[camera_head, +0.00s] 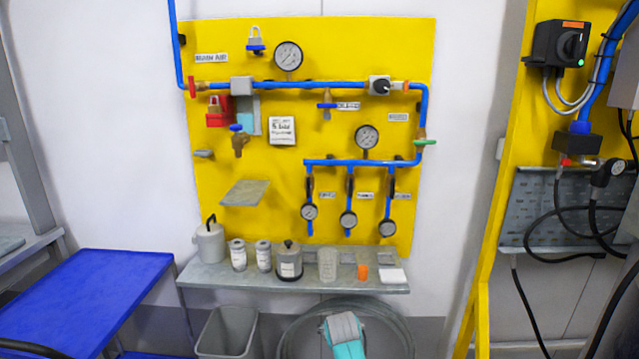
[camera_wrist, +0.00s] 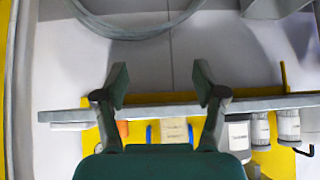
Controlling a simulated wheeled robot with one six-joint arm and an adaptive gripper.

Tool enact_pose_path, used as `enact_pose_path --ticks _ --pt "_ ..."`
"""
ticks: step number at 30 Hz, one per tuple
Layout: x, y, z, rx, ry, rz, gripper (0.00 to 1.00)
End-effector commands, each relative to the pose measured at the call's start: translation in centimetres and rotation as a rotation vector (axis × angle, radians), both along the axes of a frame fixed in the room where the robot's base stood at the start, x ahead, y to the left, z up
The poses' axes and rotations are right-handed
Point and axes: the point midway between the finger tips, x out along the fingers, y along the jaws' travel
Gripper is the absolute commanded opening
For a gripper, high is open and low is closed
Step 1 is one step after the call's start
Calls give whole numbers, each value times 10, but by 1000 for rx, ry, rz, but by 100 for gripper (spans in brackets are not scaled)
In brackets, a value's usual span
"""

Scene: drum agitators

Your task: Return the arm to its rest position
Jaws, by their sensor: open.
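My gripper (camera_wrist: 161,85) is open in the wrist view, with its two dark fingers apart and nothing between the tips. The fingers show in front of the edge of the grey shelf (camera_wrist: 70,115), which appears upside down there. In the camera_head view, a grey and teal part of my arm (camera_head: 345,335) shows at the bottom, below the grey shelf (camera_head: 230,277) and in front of the coiled hose. The fingers cannot be made out in that view, and most of the arm is out of view.
The shelf holds a lidded pot (camera_head: 209,242), two small jars, a grey can (camera_head: 289,262), a beaker (camera_head: 328,264) and an orange cup (camera_head: 362,272). A yellow panel (camera_head: 230,150) with blue pipes stands behind. A bin (camera_head: 226,333) and blue table (camera_head: 80,310) are left.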

Motion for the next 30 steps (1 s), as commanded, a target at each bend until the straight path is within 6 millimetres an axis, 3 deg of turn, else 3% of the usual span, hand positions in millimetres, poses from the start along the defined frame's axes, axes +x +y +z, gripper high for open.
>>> enact_pose_path --ticks 1,6,15,21,30 --pt "-16 -7 -22 0 -6 3 71" --pt "-62 -25 -71 2 -46 14 71" --pt "-159 -55 -135 7 -119 30 71" --pt "-231 -72 -160 8 -167 37 71" --pt "-342 -95 -169 11 -241 42 71"
